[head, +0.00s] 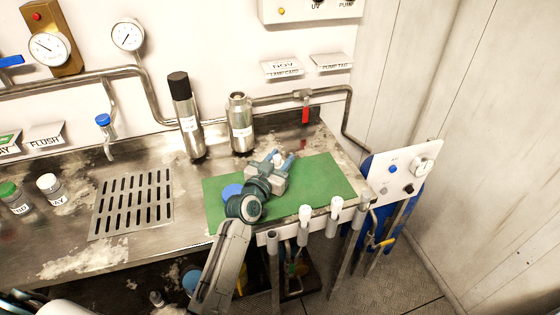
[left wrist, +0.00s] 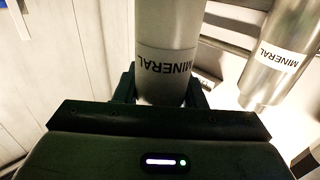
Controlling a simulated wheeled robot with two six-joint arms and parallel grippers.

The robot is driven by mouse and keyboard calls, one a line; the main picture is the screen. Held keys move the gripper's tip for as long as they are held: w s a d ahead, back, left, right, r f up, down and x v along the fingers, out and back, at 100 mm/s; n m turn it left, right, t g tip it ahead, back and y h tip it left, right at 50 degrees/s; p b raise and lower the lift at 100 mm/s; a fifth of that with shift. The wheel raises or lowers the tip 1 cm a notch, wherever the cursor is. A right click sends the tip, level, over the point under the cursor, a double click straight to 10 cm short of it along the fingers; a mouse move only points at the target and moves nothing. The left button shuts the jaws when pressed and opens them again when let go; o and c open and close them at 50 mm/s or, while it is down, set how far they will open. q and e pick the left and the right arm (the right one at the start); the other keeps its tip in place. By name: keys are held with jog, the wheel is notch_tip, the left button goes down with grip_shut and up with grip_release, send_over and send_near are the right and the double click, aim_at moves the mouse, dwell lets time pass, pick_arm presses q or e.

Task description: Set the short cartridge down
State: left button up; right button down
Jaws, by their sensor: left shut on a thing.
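My left gripper (head: 279,162) is over the green mat (head: 325,178) in the head view, its blue fingertips pointing away. In the left wrist view it is shut on a metal cylinder labelled MINERAL (left wrist: 168,65), taken as the short cartridge. In the head view only a small pale part shows between the fingers; my gripper and arm hide the rest. Whether it touches the mat cannot be told. My right gripper is not in view.
A metal canister (head: 241,123) and a taller black-capped cylinder (head: 187,118) stand left of my gripper. A drain grate (head: 133,203) lies further left. White-topped handles (head: 305,214) line the front edge. The mat's right part is clear.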

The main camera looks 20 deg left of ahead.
pick_arm(q)
jog(key=o, duration=1.1)
jog(key=shift+s+d+f, duration=0.1)
jog(key=shift+s+f, duration=0.05)
jog(key=shift+f, duration=0.65)
jog(key=shift+o, duration=0.2)
jog(key=shift+r+p, duration=0.65)
jog(key=shift+p, duration=0.25)
jog(key=shift+s+a+f+b, duration=0.15)
jog(key=shift+s+f+b, duration=0.15)
jog(key=shift+s, duration=0.15)
jog(key=shift+s+a+f+b, duration=0.15)
jog(key=shift+s+b, duration=0.15)
jog(key=shift+s, duration=0.1)
jog(key=s+a+r+b, duration=0.1)
jog(key=s+b, duration=0.1)
jog(key=s, duration=0.7)
jog(key=shift+s+a+r, duration=0.2)
jog(key=shift+s+a, duration=0.2)
